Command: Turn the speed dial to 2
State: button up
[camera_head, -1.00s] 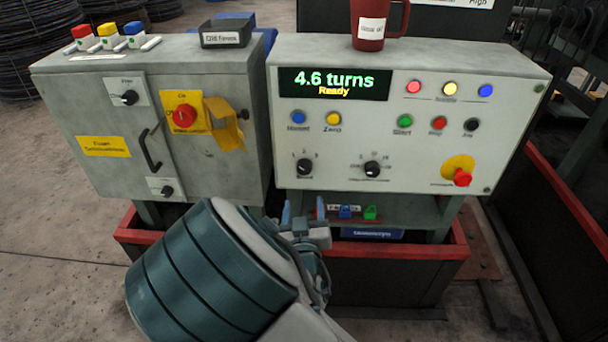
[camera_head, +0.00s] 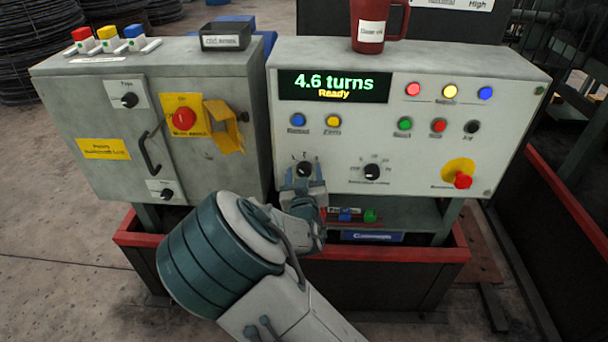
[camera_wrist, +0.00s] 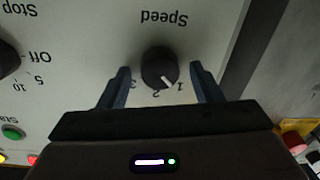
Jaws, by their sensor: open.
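The speed dial (camera_head: 304,168) is a round black knob at the lower left of the light grey control panel (camera_head: 450,120). In the wrist view, upside down, the dial (camera_wrist: 159,66) has "Speed" and the numbers 1, 2 and 3 around it. Its white pointer mark lies between 2 and 1, closer to 1. My gripper (camera_head: 304,178) is at the dial from below. In the wrist view the open fingers of my gripper (camera_wrist: 160,72) stand on either side of the knob, with a gap on both sides. The head view partly hides the dial's lower edge.
A second black knob (camera_head: 372,171) sits to the right of the dial. Blue and yellow buttons (camera_head: 315,121) are above, and a red emergency button (camera_head: 463,180) is at the lower right. A shelf with small blue and green items (camera_head: 369,215) is below the panel. A grey cabinet (camera_head: 215,90) stands left.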

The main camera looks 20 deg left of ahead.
jog(key=c, duration=1)
